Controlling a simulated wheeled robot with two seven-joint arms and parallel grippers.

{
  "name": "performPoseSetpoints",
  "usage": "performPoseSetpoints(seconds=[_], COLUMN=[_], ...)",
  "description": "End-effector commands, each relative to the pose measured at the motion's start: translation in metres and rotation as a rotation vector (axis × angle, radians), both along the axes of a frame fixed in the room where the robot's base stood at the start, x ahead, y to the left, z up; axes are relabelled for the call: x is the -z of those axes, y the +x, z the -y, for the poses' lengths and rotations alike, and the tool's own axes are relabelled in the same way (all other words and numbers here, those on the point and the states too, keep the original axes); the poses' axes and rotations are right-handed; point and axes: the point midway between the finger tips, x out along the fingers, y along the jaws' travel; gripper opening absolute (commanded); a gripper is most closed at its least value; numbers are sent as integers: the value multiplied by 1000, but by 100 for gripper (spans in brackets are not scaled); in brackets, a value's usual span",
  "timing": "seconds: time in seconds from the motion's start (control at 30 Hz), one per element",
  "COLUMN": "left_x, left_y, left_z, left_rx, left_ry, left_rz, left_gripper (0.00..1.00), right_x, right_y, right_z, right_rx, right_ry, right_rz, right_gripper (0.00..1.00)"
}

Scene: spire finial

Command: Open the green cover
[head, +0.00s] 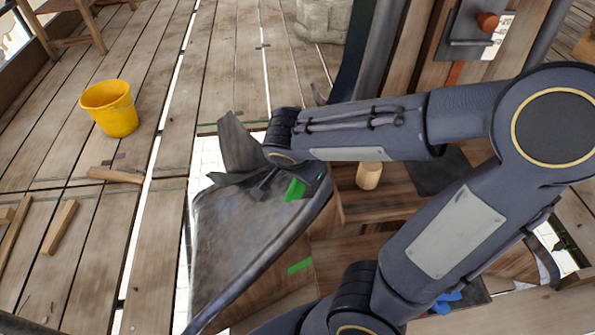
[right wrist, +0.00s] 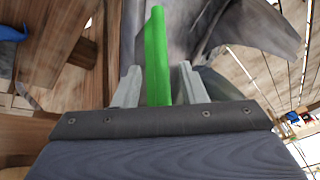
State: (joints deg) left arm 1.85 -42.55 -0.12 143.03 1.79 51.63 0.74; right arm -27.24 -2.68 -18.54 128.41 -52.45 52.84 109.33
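A green bar (head: 295,189) shows beside my right gripper (head: 268,183) in the head view, at the upper right edge of a dark grey curved sheet (head: 235,225). In the right wrist view the green bar (right wrist: 157,50) stands between the two fingers of my right gripper (right wrist: 160,86) and reaches past their tips. The fingers are apart, with a narrow gap visible on the bar's right side. I cannot tell whether the left finger touches it. A second green strip (head: 300,266) lies lower on the wood. Any cover joined to the bar is not clearly distinguishable. My left gripper is not in view.
A wooden structure (head: 385,205) with a peg (head: 369,176) lies under my right forearm. A yellow bucket (head: 110,107) and a mallet-like wooden piece (head: 115,175) are on the plank floor at left. A blue object (head: 447,302) is at lower right.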

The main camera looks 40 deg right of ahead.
Motion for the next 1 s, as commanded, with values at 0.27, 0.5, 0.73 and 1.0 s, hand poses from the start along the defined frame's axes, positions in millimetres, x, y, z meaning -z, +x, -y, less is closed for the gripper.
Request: performPoseSetpoints(seconds=[0.27, 0.5, 0.73, 1.0], left_x=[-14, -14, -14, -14], left_y=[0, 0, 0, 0], left_z=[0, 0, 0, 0], left_rx=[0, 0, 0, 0], left_ry=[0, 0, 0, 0], left_rz=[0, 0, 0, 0], left_gripper=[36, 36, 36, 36], right_x=[-39, -43, -43, -42], right_y=[-11, -13, -13, -20], right_z=[-12, -14, -13, -13], right_rx=[-1, -1, -1, -36], right_ry=[1, -1, -1, 19], right_rz=[4, 2, 2, -18], right_gripper=[38, 38, 38, 38])
